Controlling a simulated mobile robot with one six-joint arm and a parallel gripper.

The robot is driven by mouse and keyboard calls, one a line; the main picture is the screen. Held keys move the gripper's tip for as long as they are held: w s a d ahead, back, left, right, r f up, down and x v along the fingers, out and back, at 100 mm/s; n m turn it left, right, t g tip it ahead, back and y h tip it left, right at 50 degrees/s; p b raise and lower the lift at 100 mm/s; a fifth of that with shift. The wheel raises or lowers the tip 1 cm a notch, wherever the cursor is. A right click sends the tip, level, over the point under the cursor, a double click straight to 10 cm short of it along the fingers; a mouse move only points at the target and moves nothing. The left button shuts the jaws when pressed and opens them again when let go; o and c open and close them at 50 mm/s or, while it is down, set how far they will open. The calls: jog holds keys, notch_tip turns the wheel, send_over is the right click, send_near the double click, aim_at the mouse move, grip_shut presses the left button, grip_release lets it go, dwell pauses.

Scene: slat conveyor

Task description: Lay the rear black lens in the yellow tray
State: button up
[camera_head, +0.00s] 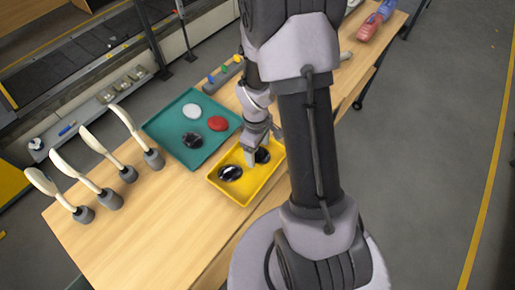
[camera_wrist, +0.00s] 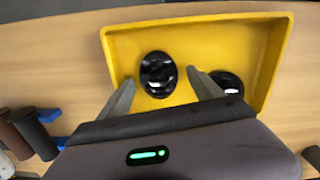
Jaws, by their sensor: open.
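The yellow tray (camera_head: 243,191) lies on the wooden table and holds two glossy black lenses, one at the left (camera_head: 230,174) and one at the right (camera_head: 263,156), lying apart. My gripper (camera_head: 262,148) is over this tray with its fingers pointing down, by the right lens. In the wrist view the yellow tray (camera_wrist: 240,45) shows one black lens (camera_wrist: 158,75) between my open, spread fingers. The other black lens (camera_wrist: 229,83) is partly hidden by the right finger. No lens is visibly gripped. A third black lens (camera_head: 192,141) lies in the teal tray.
The teal tray (camera_head: 165,128) beside the yellow one also holds a white disc (camera_head: 192,111) and a red disc (camera_head: 218,124). Several pale-handled tools (camera_head: 130,127) stand at the left. A grey rack with coloured pegs (camera_head: 223,76) is behind. The table's near-left part is bare.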

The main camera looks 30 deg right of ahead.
notch_tip(320, 180, up, 19)
jog(key=a+m+t+p, duration=0.1)
jog(key=a+m+p, duration=0.1)
jog(key=a+p, duration=0.15)
jog(key=s+a+r+m+t+y, duration=0.1)
jog(key=s+a+r+m+t, duration=0.1)
jog(key=s+a+r+m, duration=0.2)
jog(key=s+a+r+m+t+y, duration=0.1)
jog(key=s+a+r+m+t, duration=0.2)
jog(key=s+a+r, duration=0.4)
notch_tip(320, 180, up, 4)
jog(key=shift+s+f+m+p, duration=0.15)
jog(key=shift+s+m+p, duration=0.15)
jog(key=shift+m, duration=0.4)
notch_tip(320, 180, down, 12)
jog(key=b, duration=1.2)
jog(key=shift+f+b, duration=0.2)
jog(key=shift+b, duration=0.1)
